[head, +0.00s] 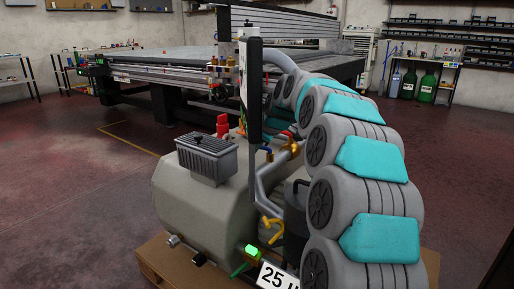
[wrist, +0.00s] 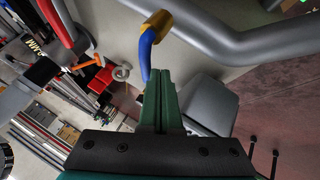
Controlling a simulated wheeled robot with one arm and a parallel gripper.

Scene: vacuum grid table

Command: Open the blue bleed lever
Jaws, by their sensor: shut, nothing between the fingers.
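The blue bleed lever (wrist: 147,48) hangs from a yellow valve body (wrist: 157,22) in the upper middle of the wrist view. Its lower end is just beside the tips of my gripper (wrist: 160,74), on their left. I cannot tell whether they touch. My gripper has green fingers that are closed together with nothing between them. My gripper cannot be made out in the head view.
A grey pipe (wrist: 255,42) runs close to the right of the yellow valve in the wrist view. A red handle (wrist: 62,22) is at upper left. A large grid table (head: 165,72) stands behind.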

